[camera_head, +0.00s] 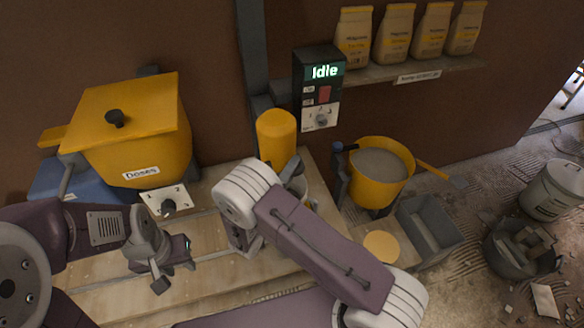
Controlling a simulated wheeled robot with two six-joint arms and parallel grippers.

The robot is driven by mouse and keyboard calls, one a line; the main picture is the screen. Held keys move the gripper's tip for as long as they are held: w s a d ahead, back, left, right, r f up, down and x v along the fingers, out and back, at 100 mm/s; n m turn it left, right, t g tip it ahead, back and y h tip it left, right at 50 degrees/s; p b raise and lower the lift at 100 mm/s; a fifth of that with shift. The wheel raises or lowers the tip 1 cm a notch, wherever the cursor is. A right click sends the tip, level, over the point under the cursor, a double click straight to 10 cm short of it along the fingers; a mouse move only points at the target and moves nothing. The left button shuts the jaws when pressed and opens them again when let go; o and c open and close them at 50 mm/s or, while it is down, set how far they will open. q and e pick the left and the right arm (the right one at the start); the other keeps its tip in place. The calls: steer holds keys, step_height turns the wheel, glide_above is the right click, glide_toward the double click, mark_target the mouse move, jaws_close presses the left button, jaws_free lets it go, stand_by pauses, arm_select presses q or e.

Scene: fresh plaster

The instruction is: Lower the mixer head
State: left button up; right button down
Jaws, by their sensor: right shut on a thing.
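The mixer head (276,137) is a rounded yellow cylinder standing upright against the dark post, left of the control box (319,88), whose screen reads "Idle". My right arm crosses in front and hides the mixer's lower part. My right gripper (293,170) is mostly hidden behind my own arm, by the lower right side of the head. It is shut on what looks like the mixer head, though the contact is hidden. My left gripper (172,277) is open and empty above the bench, left of the mixer.
A yellow lidded bin (150,150) marked "Doses" stands left on the bench (115,300). A yellow bucket (370,190) of grey plaster stands right of the mixer. Several bags line the shelf (385,77); grey buckets (555,190) stand far right.

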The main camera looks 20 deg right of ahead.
steer(key=c, duration=1.3)
jaws_free()
steer(key=shift+d, duration=0.1)
steer(key=b+v, duration=0.2)
steer(key=v, duration=0.7)
